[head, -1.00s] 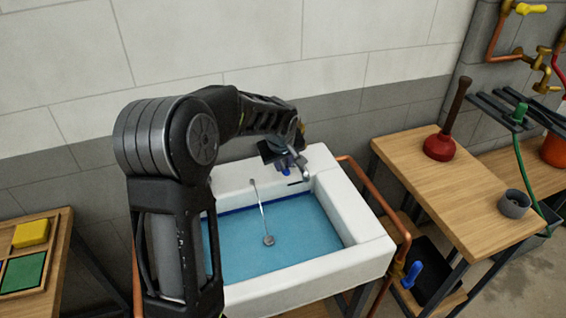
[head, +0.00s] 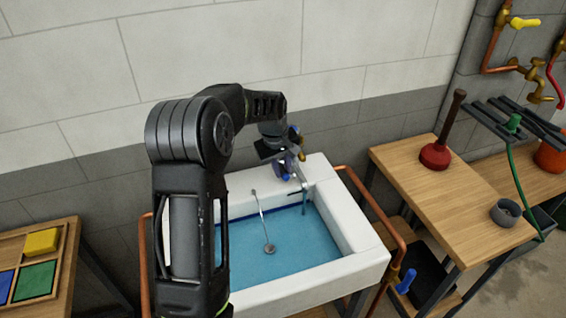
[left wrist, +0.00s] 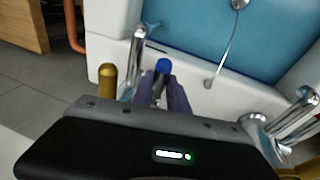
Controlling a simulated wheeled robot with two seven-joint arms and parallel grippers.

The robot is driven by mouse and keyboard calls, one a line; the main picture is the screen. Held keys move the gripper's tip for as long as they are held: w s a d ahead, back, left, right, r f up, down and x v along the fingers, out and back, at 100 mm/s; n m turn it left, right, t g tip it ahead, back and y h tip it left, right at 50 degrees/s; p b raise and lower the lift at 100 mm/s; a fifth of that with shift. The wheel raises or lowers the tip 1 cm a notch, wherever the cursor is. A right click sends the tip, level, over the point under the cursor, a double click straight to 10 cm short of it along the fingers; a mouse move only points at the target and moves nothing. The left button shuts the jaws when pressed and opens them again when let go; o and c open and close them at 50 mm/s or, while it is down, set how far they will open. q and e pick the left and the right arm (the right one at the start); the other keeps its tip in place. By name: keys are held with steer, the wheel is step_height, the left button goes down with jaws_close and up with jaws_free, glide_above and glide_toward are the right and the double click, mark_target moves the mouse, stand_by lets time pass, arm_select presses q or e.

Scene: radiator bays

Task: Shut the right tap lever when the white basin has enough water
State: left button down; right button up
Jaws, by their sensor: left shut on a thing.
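The white basin (head: 350,225) holds blue water (head: 290,235), its surface close to the dark blue line on the back inner wall. A chain runs down to a round plug (head: 270,249) in the water. My left gripper (head: 288,168) is at the right tap behind the basin's back rim. In the left wrist view its fingers are shut on the blue-tipped tap lever (left wrist: 162,68), beside the chrome spout (left wrist: 137,55). A thin bluish stream seems to hang below the spout (head: 302,184). My right gripper is not in view.
A second chrome tap (left wrist: 297,115) shows in the left wrist view. Copper pipe (head: 385,215) runs down the basin's right side. A wooden bench (head: 440,195) bears a red plunger (head: 436,155) and grey cup (head: 506,212). A tray of coloured blocks (head: 35,270) is at left.

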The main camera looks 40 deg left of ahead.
arm_select(q)
steer(key=shift+w+a+r+h, duration=0.1)
steer(key=shift+a+r+h, duration=0.1)
steer(key=shift+h, duration=0.1)
steer(key=c, duration=1.3)
jaws_free()
steer(key=shift+d, duration=0.1)
steer(key=b+v, duration=0.1)
steer(key=v, duration=0.7)
steer(key=shift+w+f, duration=0.1)
